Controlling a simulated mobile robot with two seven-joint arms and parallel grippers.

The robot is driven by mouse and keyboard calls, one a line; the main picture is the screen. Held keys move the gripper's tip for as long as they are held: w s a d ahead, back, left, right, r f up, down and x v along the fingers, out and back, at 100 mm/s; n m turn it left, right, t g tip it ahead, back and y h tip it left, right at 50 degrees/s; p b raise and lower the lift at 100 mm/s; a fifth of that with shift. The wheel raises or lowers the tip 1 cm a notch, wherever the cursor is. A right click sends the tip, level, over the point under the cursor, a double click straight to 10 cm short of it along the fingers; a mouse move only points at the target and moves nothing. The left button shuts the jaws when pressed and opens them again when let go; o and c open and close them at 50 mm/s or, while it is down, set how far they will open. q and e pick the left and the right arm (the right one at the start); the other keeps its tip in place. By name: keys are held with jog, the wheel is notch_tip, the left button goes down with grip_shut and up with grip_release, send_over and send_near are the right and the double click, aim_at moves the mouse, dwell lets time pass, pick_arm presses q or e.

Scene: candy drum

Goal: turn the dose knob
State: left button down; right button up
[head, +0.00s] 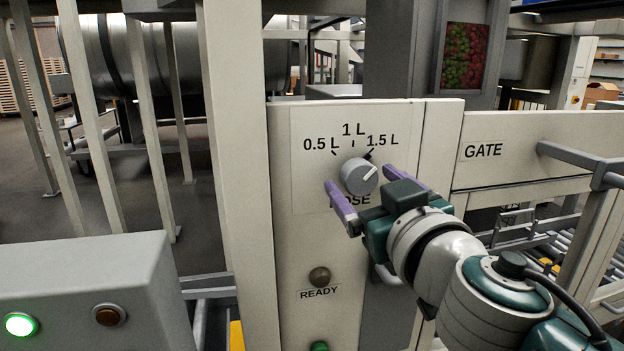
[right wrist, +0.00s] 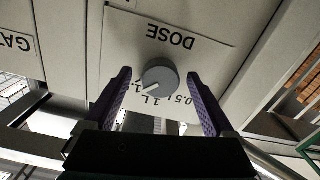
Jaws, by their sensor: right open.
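The dose knob (head: 359,176) is a round grey knob on the pale control panel (head: 300,230), under the marks 0.5 L, 1 L and 1.5 L. Its white pointer line slants up and right, toward the 1.5 L mark. My right gripper (head: 362,190) is open, with one purple finger on each side of the knob. In the right wrist view the knob (right wrist: 160,77) sits between the spread fingers, with gaps on both sides. The DOSE label is partly hidden by the gripper in the head view. My left gripper is not in view.
A dark READY lamp (head: 319,277) and a green button (head: 319,346) sit lower on the panel. A GATE panel (head: 520,150) with a grey handle (head: 570,158) is to the right. A grey box (head: 85,285) with a lit green button stands at the lower left.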

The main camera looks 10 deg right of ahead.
jog(key=shift+w, duration=0.2)
jog(key=c, duration=1.4)
